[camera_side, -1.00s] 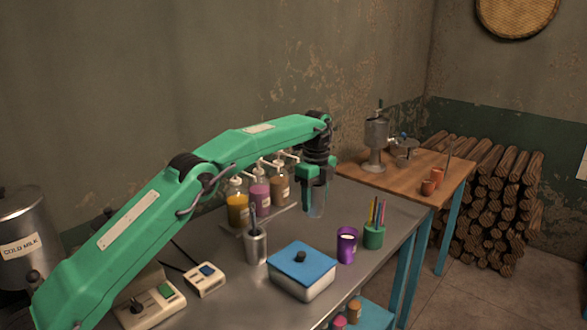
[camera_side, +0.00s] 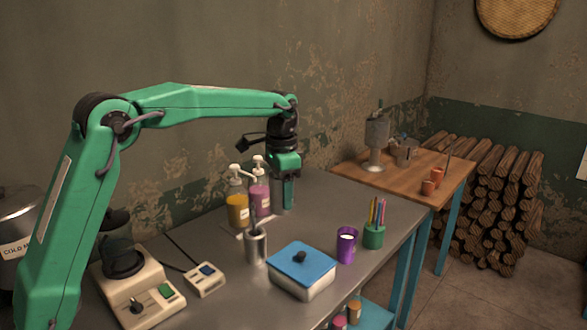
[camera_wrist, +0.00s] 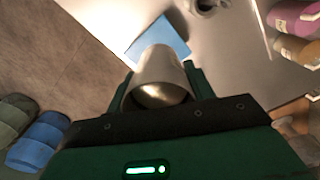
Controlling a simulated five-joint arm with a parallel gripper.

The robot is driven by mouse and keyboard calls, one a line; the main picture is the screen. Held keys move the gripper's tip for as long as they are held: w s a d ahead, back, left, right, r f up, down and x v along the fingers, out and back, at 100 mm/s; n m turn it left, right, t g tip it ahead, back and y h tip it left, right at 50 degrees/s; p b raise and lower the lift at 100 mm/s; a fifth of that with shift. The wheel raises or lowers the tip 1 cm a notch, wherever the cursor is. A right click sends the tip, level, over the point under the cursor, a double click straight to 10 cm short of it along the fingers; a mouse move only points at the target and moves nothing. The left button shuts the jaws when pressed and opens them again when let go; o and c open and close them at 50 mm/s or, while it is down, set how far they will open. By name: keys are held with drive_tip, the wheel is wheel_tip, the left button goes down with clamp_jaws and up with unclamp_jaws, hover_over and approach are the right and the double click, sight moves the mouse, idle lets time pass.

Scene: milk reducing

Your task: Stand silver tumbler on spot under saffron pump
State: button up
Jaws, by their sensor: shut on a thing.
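My gripper (camera_side: 284,196) is shut on the silver tumbler (camera_wrist: 162,74), with one finger on each side of it in the wrist view. In the side view the tumbler is a grey cylinder mostly hidden by the fingers, beside the pump bottles. The yellow-orange bottle (camera_side: 237,212), which looks like the saffron one, is left of the gripper, with a pink bottle (camera_side: 259,197) between them. I cannot make out the spot under the saffron pump.
A metal cup with a dark utensil (camera_side: 256,245) stands in front of the bottles. A blue-lidded box (camera_side: 301,270), purple cup (camera_side: 346,243) and green pencil holder (camera_side: 373,236) stand nearer the front edge. Switch boxes (camera_side: 204,279) are at left. The back right of the metal table is clear.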

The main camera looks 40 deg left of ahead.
drive_tip(key=s+n, duration=0.5)
drive_tip(key=s, duration=0.2)
drive_tip(key=shift+s+r+n, duration=0.2)
drive_tip(key=shift+r+n, duration=0.1)
drive_tip(key=shift+r, duration=0.05)
drive_tip(key=shift+s+f, duration=0.1)
drive_tip(key=shift+f, duration=0.05)
drive_tip(key=s+f, duration=0.4)
drive_tip(key=f, duration=0.1)
drive_tip(key=shift+w, duration=0.15)
idle(0.6)
drive_tip(key=w+d+f+m, duration=0.2)
drive_tip(key=w+d, duration=0.3)
drive_tip(key=w, duration=0.5)
drive_tip(key=w+d+f+m, duration=0.3)
drive_tip(key=w+d+m, duration=0.1)
drive_tip(key=w, duration=0.6)
drive_tip(key=shift+w+d+f+m, duration=0.25)
drive_tip(key=shift+d+f+m, duration=0.1)
drive_tip(key=shift+d, duration=0.25)
